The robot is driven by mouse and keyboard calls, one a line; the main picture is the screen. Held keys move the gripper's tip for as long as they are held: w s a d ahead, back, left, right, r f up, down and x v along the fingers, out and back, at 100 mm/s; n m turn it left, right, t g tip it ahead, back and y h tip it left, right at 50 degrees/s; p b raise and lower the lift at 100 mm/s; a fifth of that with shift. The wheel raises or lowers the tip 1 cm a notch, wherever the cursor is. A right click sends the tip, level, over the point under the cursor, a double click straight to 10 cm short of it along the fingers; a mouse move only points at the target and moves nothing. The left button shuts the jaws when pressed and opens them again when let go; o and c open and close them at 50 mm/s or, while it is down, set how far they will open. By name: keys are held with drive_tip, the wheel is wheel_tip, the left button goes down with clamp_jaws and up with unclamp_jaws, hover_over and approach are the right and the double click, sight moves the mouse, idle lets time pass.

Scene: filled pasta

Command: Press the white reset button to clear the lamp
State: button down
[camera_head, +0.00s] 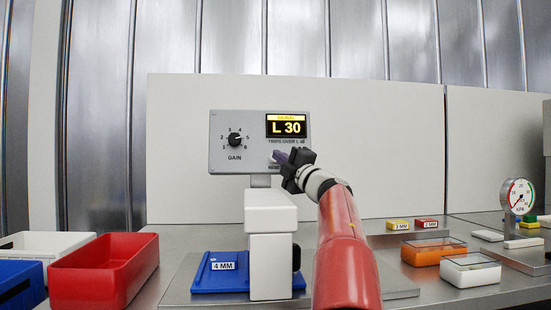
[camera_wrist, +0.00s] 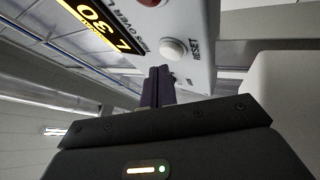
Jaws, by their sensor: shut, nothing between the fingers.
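The grey control panel (camera_head: 222,160) stands behind the bench, with a yellow-lit display (camera_head: 287,126) reading L 30 and a GAIN knob (camera_head: 235,140). In the wrist view the round white reset button (camera_wrist: 173,49) sits on the panel beside the word RESET. A dark red round lamp (camera_wrist: 152,2) shows at the top edge, cut off; I cannot tell whether it is lit. My gripper (camera_head: 277,156) is shut and empty in front of the panel's lower right and hides the button in the head view. Its fingertips (camera_wrist: 160,70) look close to the button, apparently just short of it.
A white filler body (camera_head: 270,262) stands below the panel, beside a blue 4 MM tray (camera_head: 212,284). Red (camera_head: 100,285) and blue (camera_head: 20,290) bins are at left. Orange (camera_head: 432,254) and white (camera_head: 470,272) boxes and a pressure gauge (camera_head: 518,196) are at right.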

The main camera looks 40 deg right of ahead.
drive_tip(key=shift+w+d, duration=0.2)
drive_tip(key=shift+w, duration=0.1)
drive_tip(key=shift+w+d+f+p, duration=0.2)
drive_tip(key=shift+w+p, duration=0.15)
drive_tip(key=shift+p, duration=0.2)
idle(0.5)
drive_tip(key=shift+s, duration=0.1)
drive_tip(key=shift+s+a+r+b, duration=0.15)
drive_tip(key=shift+s+a+b, duration=0.25)
drive_tip(key=shift+s, duration=0.2)
drive_tip(key=shift+s, duration=0.1)
drive_tip(key=shift+s+a+r+b, duration=0.15)
drive_tip(key=shift+s+a+b, duration=0.5)
drive_tip(key=shift+s, duration=0.35)
drive_tip(key=shift+s+a+r, duration=0.15)
drive_tip(key=shift+s+a, duration=0.2)
drive_tip(key=shift+s, duration=0.15)
drive_tip(key=shift+s+a+r, duration=0.15)
drive_tip(key=shift+s+a, duration=0.15)
drive_tip(key=shift+s, duration=0.2)
drive_tip(key=shift+s, duration=0.1)
